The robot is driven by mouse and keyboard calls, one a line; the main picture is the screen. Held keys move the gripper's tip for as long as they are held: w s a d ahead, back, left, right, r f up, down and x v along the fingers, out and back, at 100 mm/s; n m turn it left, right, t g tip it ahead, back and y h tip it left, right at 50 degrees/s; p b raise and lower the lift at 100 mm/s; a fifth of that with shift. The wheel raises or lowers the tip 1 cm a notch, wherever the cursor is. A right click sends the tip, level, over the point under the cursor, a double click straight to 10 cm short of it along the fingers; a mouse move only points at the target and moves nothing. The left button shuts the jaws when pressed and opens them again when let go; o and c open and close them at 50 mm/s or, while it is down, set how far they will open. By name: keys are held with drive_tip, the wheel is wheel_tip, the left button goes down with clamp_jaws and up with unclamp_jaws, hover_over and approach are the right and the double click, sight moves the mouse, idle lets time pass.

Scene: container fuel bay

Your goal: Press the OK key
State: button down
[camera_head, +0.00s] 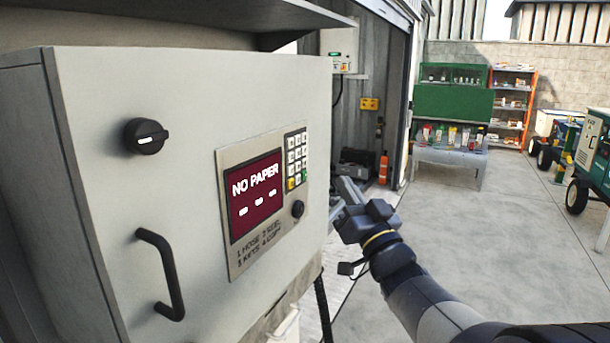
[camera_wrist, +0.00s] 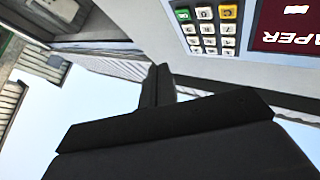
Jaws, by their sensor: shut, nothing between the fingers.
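The grey cabinet (camera_head: 90,200) carries a panel with a keypad (camera_head: 296,150) of several white keys. A green key (camera_head: 304,176) and a yellow key (camera_head: 291,184) are in its bottom row. The screen (camera_head: 256,195) reads "NO PAPER" on dark red. My gripper (camera_head: 340,208) is shut and empty, to the right of the panel and lower than the keypad. In the wrist view my fingers (camera_wrist: 158,85) are apart from the keys.
A black round knob (camera_head: 298,209) sits below the keypad. A rotary switch (camera_head: 146,136) and a black handle (camera_head: 165,275) are on the cabinet door. The concrete floor to the right is open, with a workbench (camera_head: 450,157) and carts farther back.

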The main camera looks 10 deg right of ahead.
sight(304, 175)
drive_tip(key=shift+w+a+b, duration=0.25)
drive_tip(key=shift+w+a, duration=0.55)
drive_tip(key=shift+a, duration=0.3)
drive_tip(key=shift+w+a+b, duration=0.2)
drive_tip(key=shift+w+a, duration=0.55)
drive_tip(key=shift+a, duration=0.3)
idle(0.4)
drive_tip(key=shift+w+a+b, duration=0.25)
drive_tip(key=shift+a+b, duration=0.1)
drive_tip(key=shift+b, duration=0.1)
drive_tip(key=shift+w+a+b, duration=0.25)
drive_tip(key=shift+a+b, duration=0.05)
idle(0.5)
idle(0.4)
drive_tip(key=shift+s+d+b, duration=0.3)
drive_tip(key=shift+s+d, duration=0.2)
drive_tip(key=shift+d, duration=0.15)
